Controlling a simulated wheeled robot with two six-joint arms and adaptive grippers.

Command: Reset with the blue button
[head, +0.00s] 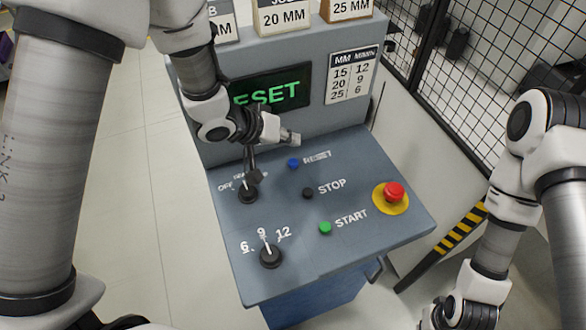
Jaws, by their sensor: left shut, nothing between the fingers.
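The blue button (293,163) sits on the sloped top of the grey control panel (370,160), beside the printed word RESET. The display (272,90) behind it shows green letters reading "ESET", with its left part hidden by my left arm. My left gripper (254,176) is shut and empty, pointing down just above the upper selector switch (247,194), left of the blue button. Whether it touches the switch I cannot tell. The blue button is uncovered. My right arm is at the right edge, with its gripper out of view.
Below the blue button are a black STOP button (308,193) and a green START button (325,228). A red emergency button (393,192) is at the right. A lower selector (270,256) is marked 6, 9, 12. A mesh fence (470,60) stands behind on the right.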

